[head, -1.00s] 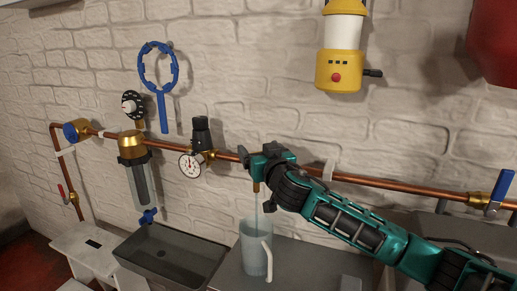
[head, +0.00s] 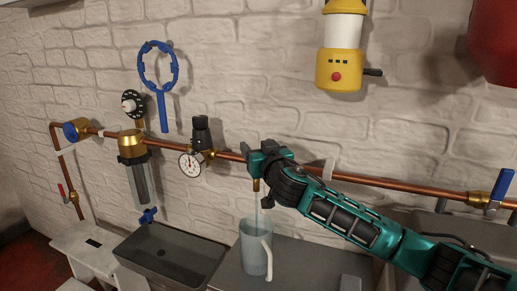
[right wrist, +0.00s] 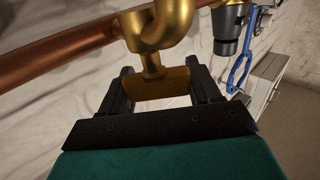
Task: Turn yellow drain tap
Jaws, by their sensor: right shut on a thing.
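The yellow drain tap's handle (right wrist: 176,80) sits between the two black fingers of my right gripper (right wrist: 160,84), just below a brass fitting (right wrist: 160,24) on the copper pipe. My right gripper is shut on this handle. In the head view the right gripper (head: 247,158) is at the pipe and hides most of the tap. A short brass spout (head: 256,185) shows below it. A thin stream runs from the spout into a clear jug (head: 250,250) standing underneath. My left gripper is not in view.
A copper pipe (head: 370,183) runs along the white brick wall. Left of my gripper are a pressure gauge (head: 191,164), a filter housing (head: 141,185) and a hanging blue ring wrench (head: 163,105). A dark basin (head: 175,255) stands below. A blue-handled valve (head: 502,186) is at right.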

